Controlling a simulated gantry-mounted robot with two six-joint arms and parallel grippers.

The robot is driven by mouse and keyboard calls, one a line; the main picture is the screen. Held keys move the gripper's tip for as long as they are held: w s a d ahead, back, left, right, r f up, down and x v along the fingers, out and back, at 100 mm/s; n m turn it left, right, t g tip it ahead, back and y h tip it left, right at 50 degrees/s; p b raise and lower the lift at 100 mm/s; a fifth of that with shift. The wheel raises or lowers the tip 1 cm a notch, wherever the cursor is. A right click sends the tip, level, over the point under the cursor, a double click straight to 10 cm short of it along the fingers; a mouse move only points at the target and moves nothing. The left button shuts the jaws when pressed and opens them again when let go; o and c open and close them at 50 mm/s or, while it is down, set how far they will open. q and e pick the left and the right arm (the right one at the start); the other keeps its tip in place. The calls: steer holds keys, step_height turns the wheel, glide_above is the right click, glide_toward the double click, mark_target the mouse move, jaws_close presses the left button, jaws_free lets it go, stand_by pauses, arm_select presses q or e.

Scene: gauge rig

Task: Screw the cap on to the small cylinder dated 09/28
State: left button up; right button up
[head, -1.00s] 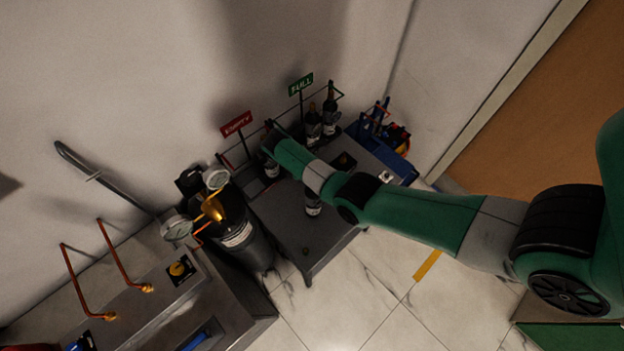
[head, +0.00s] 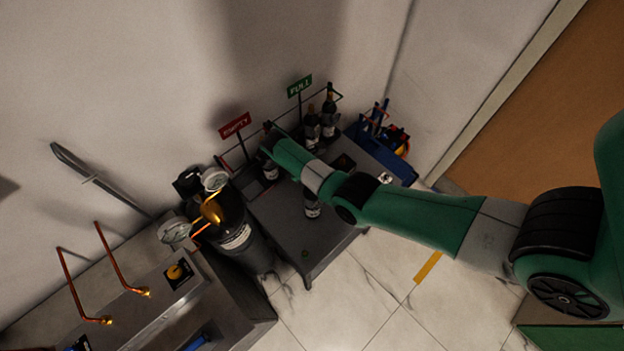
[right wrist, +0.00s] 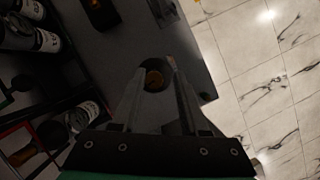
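A small dark cylinder (head: 312,206) with a white label stands on the grey table, partly behind my right arm. Its date is too small to read. In the head view my right arm reaches in from the right over the table and hides its own gripper. My left gripper is not in view.
Red EMPTY (head: 235,125) and green FULL (head: 300,86) signs mark the racks with small cylinders (head: 312,128). A large black cylinder with gauges (head: 235,238) stands left of the table (head: 300,240). A blue tool holder (head: 380,145) is behind. A black block (head: 343,162) sits on the table.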

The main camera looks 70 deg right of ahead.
steer(key=n+p, duration=0.1)
steer(key=n+h+p, duration=0.1)
steer(key=n+p, duration=0.1)
steer(key=shift+a+r+t, duration=0.1)
steer(key=shift+r+t, duration=0.2)
steer(key=shift+t, duration=0.1)
steer(key=shift+n+p, duration=0.4)
steer(key=shift+p, duration=0.05)
steer(key=shift+f+n, duration=0.25)
steer(key=shift+n, duration=0.15)
steer(key=n+p, duration=0.1)
steer(key=n+t+p, duration=0.1)
steer(key=p, duration=0.1)
steer(key=shift+r+h, duration=0.25)
steer(key=shift+h, duration=0.05)
steer(key=shift+n+t+p, duration=0.4)
steer(key=shift+n+p, duration=0.35)
steer(key=shift+n, duration=0.25)
steer(key=shift+f+n, duration=0.25)
steer(key=shift+n, duration=0.15)
steer(key=shift+r+p, duration=0.15)
steer(key=shift+p, duration=0.3)
steer(key=n+t+p, duration=0.1)
steer(key=n+p, duration=0.2)
steer(key=n, duration=0.1)
steer(key=shift+t, duration=0.4)
steer(key=shift+n, duration=0.4)
